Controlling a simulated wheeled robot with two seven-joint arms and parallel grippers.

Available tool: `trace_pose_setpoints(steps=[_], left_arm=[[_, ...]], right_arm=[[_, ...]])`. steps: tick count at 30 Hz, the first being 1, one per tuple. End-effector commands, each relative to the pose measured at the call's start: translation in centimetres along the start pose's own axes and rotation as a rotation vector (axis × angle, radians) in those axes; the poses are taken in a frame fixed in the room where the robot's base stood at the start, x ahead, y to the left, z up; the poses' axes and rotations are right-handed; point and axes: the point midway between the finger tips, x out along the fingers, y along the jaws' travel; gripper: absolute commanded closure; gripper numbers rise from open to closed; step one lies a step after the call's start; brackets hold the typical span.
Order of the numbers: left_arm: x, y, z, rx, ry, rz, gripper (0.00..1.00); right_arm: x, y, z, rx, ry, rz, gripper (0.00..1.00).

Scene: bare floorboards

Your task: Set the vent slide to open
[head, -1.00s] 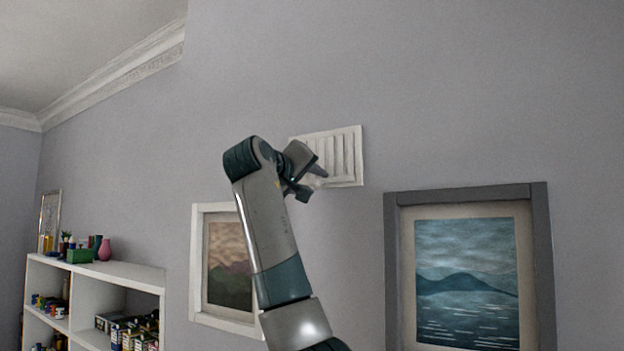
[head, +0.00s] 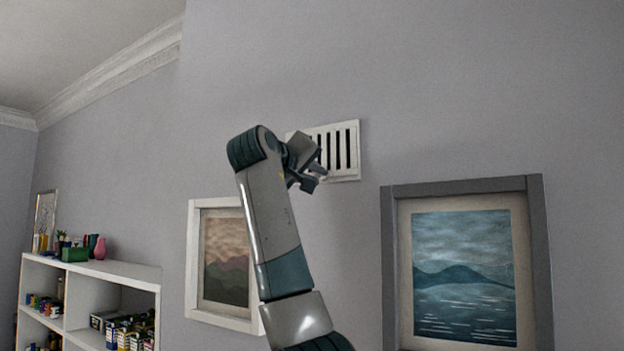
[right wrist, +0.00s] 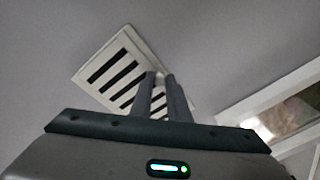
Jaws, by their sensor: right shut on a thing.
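The white wall vent (head: 343,149) is high on the grey wall, with dark gaps showing between its slats. It also shows in the right wrist view (right wrist: 118,72), where the slots look black and open. My right gripper (head: 321,172) is at the vent's lower left part and covers that part in the head view. In the right wrist view its two fingers (right wrist: 161,76) are close together at the vent's lower edge. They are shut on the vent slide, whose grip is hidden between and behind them. My left gripper is not in view.
A framed seascape (head: 464,278) hangs below and right of the vent. A smaller framed landscape (head: 226,262) hangs below left, partly behind my right arm. A white shelf (head: 95,266) with small items stands far left. The wall above the vent is clear.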

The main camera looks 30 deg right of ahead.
Motion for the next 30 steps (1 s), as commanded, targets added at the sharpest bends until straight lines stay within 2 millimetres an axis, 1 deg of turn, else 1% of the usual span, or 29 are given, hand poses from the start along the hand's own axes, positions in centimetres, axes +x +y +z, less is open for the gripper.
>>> trace_pose_setpoints(steps=[2,3,4,5,14,20,23,26,30], left_arm=[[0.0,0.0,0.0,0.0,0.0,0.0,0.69],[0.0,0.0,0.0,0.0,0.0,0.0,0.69],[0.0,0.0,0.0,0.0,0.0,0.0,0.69],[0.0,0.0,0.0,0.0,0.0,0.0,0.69],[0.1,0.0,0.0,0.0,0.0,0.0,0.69],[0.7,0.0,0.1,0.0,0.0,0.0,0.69],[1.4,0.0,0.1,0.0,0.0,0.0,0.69],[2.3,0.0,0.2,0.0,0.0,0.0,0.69],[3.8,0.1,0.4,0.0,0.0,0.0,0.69]], right_arm=[[0.1,-0.2,0.3,-0.002,-0.009,-0.003,1.0],[0.1,-0.2,0.3,-0.002,-0.008,-0.003,0.75],[0.1,-0.2,0.3,-0.002,-0.008,-0.003,0.68],[0.1,-0.2,0.2,-0.002,-0.008,-0.003,0.66],[0.0,-0.1,0.2,-0.001,-0.005,-0.001,0.66],[-0.8,-0.2,0.2,0.0,-0.003,0.0,0.66],[-1.8,-0.3,0.3,-0.001,-0.003,0.0,0.66],[-3.3,-0.3,0.3,0.0,-0.001,0.0,0.66],[-5.9,-0.4,0.4,0.001,0.0,-0.001,0.66]])
